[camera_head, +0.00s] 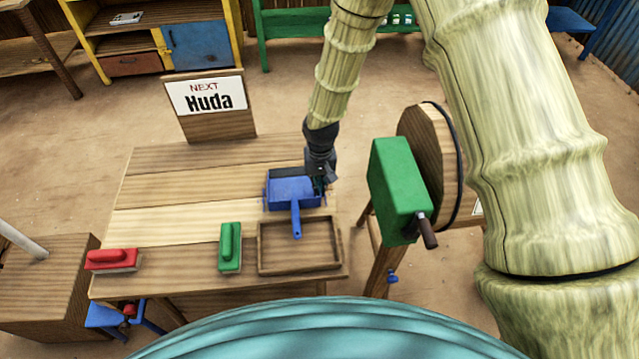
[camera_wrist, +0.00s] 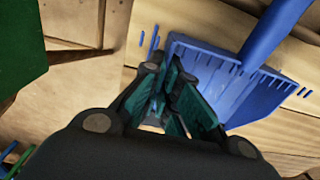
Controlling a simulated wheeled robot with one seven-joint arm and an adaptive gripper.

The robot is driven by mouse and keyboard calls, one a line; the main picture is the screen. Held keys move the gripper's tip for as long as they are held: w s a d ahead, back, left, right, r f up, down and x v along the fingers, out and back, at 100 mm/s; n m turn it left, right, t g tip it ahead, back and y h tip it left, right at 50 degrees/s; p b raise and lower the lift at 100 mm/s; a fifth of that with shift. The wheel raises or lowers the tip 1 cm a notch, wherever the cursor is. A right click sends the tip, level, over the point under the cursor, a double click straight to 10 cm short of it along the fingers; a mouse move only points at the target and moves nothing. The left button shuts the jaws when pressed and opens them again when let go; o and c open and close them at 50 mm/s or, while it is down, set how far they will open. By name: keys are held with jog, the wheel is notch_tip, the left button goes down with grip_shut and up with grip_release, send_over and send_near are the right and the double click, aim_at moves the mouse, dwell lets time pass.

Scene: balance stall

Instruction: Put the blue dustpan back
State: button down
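The blue dustpan (camera_head: 291,192) lies on the wooden table, its handle (camera_head: 296,222) pointing toward me over the rim of a wooden tray. In the wrist view the dustpan (camera_wrist: 245,90) fills the upper right, its handle running up and out of frame. My gripper (camera_head: 319,184) is low at the dustpan's right side. In the wrist view my gripper's (camera_wrist: 164,72) teal fingers are close together at the dustpan's near side edge. Whether they touch or pinch that edge is hidden. Short blue marks (camera_wrist: 154,40) show on the table beside the pan.
The wooden tray (camera_head: 262,272) looks empty. A green brush (camera_head: 230,246) and a red brush (camera_head: 112,259) lie to its left. A "Huda" sign (camera_head: 207,96) stands at the table's back edge. A green box with a crank (camera_head: 396,190) stands close on the right.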

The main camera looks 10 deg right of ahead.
jog(key=shift+f, duration=0.1)
jog(key=c, duration=1.6)
grip_release()
jog(key=shift+c, duration=0.2)
notch_tip(320, 180, up, 12)
jog(key=b, duration=0.2)
jog(key=shift+d, duration=0.1)
